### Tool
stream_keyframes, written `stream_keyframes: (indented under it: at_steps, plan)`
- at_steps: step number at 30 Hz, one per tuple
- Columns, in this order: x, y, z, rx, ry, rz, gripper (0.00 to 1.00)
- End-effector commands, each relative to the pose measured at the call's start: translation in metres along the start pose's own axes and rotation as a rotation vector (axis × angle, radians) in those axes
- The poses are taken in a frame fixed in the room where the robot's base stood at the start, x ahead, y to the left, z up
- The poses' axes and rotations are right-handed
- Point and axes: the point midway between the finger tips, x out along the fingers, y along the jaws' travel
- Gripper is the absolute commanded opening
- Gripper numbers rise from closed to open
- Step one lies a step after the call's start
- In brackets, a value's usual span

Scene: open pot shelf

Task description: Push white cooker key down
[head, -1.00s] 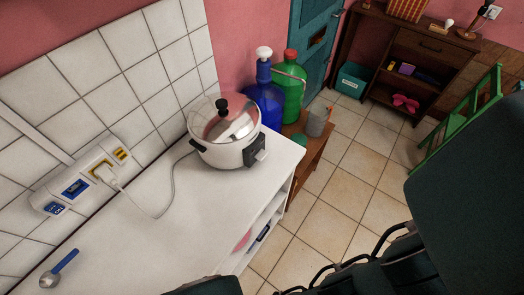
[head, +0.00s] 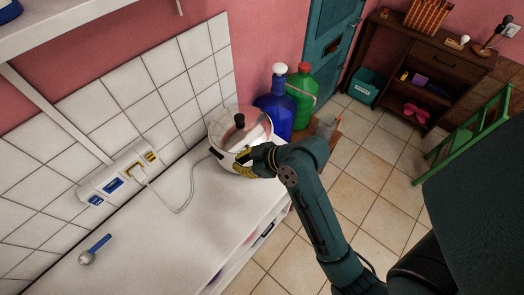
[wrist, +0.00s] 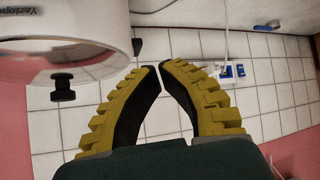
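The white cooker (head: 221,157) stands at the far end of the white counter, with a clear lid and black knob (head: 238,121) on top. In the head view, my gripper (head: 243,156) is in front of the cooker's near side and covers the control panel, so the white key is hidden. In the wrist view, the yellow-and-black fingers of my gripper (wrist: 160,69) have their tips almost together with nothing between them. The cooker body (wrist: 60,33) fills the upper left there, beside the fingers. I cannot tell whether the gripper touches it.
A socket strip (head: 122,178) on the tiled wall feeds a cord running to the cooker. Blue (head: 275,112) and green (head: 302,90) bottles stand behind the cooker. A white shelf (head: 75,22) hangs at upper left.

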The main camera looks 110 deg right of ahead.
Motion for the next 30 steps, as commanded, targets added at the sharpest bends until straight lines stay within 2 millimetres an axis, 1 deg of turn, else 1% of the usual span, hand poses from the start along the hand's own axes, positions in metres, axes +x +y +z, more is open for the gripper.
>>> stream_keyframes:
  at_steps: [1, 3, 4, 6, 7, 9, 11, 14, 23, 26, 30]
  plan:
    - [-0.023, 0.022, 0.018, 0.08, -0.03, 0.052, 0.0]
    - [-0.046, 0.042, 0.045, 0.17, -0.061, 0.114, 0.0]
    - [-0.056, 0.05, 0.055, 0.203, -0.071, 0.139, 0.0]
    - [-0.075, 0.061, 0.074, 0.269, -0.089, 0.189, 0.0]
    - [-0.082, 0.065, 0.081, 0.292, -0.095, 0.205, 0.0]
    - [-0.092, 0.071, 0.093, 0.332, -0.104, 0.235, 0.0]
    - [-0.098, 0.075, 0.098, 0.348, -0.105, 0.252, 0.0]
    - [-0.101, 0.079, 0.101, 0.356, -0.105, 0.263, 0.0]
    - [-0.097, 0.079, 0.101, 0.353, -0.104, 0.262, 0.0]
    - [-0.087, 0.081, 0.102, 0.352, -0.105, 0.258, 0.0]
    - [-0.06, 0.087, 0.106, 0.351, -0.105, 0.257, 0.0]
